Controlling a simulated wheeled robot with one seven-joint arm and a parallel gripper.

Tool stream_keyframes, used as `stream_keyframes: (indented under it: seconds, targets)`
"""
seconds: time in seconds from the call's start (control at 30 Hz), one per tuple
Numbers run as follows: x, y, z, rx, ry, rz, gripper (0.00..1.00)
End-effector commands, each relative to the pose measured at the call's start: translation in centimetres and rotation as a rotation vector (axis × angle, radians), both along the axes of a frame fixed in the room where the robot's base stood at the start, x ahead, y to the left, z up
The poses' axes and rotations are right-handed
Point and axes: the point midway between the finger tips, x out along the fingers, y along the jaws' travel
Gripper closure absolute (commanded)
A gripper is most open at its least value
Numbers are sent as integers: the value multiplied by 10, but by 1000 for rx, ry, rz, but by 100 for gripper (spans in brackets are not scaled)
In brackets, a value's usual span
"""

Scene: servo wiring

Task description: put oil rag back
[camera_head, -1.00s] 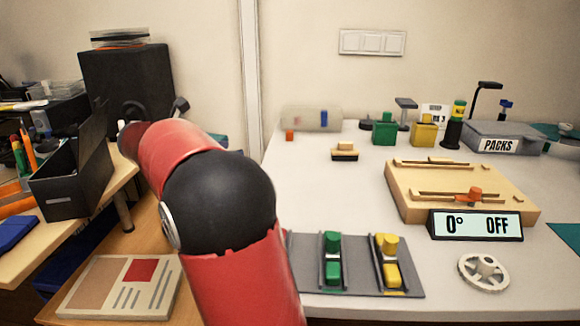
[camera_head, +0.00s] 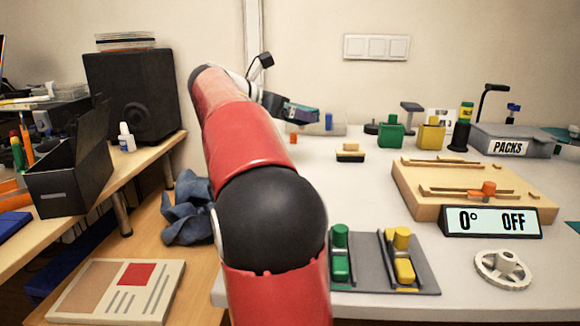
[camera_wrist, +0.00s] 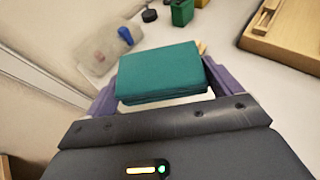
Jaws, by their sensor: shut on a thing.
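My gripper (camera_head: 290,108) is raised near the back wall, above the left back part of the white table. In the wrist view my gripper (camera_wrist: 162,80) is shut on a flat teal folded pad (camera_wrist: 163,72), which looks like a folded rag. The purple fingers press its left and right sides. In the head view the teal pad (camera_head: 300,112) shows small and partly covered by the gripper. A crumpled blue cloth (camera_head: 188,210) lies on the low wooden surface at the left, partly behind my arm. No label shows which cloth is the oil rag.
A clear bag (camera_wrist: 100,48) with small coloured parts lies at the table's back. Green (camera_head: 390,132) and yellow (camera_head: 431,133) containers stand right of it. A wooden board (camera_head: 470,190) and display (camera_head: 497,221) are at right. A dark open box (camera_head: 68,180) stands on the left bench.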

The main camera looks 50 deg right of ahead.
Motion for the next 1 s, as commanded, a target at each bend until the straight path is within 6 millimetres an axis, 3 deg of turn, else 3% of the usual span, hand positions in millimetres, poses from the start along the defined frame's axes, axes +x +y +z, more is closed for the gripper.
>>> stream_keyframes:
  seconds: [0.03, 0.2, 0.47, 0.7, 1.0]
  targets:
    - [-1, 0, -19, 0, 4, 0, 32]
    - [0, 0, -53, 0, 1, -1, 32]
    - [0, 0, -72, -1, 0, 1, 32]
    - [0, 0, -107, -1, 2, 1, 32]
    - [0, 0, -109, -1, -1, 1, 32]
